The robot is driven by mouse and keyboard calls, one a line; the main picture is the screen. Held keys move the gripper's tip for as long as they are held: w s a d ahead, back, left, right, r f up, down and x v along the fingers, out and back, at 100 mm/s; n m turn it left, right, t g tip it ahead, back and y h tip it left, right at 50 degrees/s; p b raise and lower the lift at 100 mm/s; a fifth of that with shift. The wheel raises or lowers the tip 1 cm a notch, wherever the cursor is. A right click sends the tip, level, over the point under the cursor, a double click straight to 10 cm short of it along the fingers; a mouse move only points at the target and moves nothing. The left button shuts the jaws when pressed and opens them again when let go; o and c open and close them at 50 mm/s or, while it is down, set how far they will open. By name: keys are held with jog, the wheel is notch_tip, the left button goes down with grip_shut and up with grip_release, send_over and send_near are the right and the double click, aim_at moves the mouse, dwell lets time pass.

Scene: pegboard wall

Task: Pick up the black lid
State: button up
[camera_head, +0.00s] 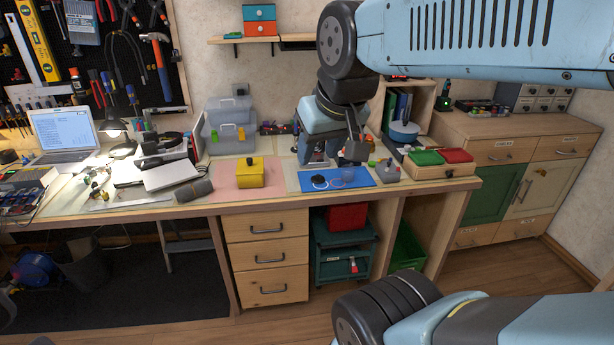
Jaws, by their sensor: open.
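The black lid (320,181), a small dark round piece, lies on the left part of the blue mat (364,179) on the workbench. A clear round item (343,178) lies beside it on the mat. My gripper (334,157) is above the back of the mat, pointing down, open, with nothing visible between its fingers. It appears a little above and behind the lid, apart from it. The gripper's own body hides part of the bench behind it.
A yellow box (250,173) stands on a pink mat (213,188) to the left. A grey device (387,171) is right of the blue mat, beside a wooden tray with green (427,157) and red (457,155) parts.

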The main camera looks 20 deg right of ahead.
jog(key=w+d+f+t+h, duration=0.1)
jog(key=w+d+f, duration=0.3)
jog(key=w, duration=0.5)
jog(key=w+d+f+t, duration=0.1)
jog(key=w+d+f, duration=0.35)
jog(key=w, duration=0.35)
jog(key=w+d+f+t+h, duration=0.1)
jog(key=w+d+f+t, duration=0.15)
jog(key=w+f, duration=0.45)
jog(key=m+t, duration=0.1)
jog(key=t, duration=0.4)
send_near(319, 176)
jog(key=w, duration=0.3)
jog(key=shift+d+f+t+y, duration=0.1)
jog(key=shift+d+t+y, duration=0.15)
jog(key=shift+d+y, duration=0.15)
jog(key=shift+f+x, duration=0.15)
jog(key=shift+x, duration=1.15)
jog(key=shift+f+x, duration=0.15)
jog(key=shift+x, duration=1.2)
jog(key=shift+c, duration=0.3)
grip_shut()
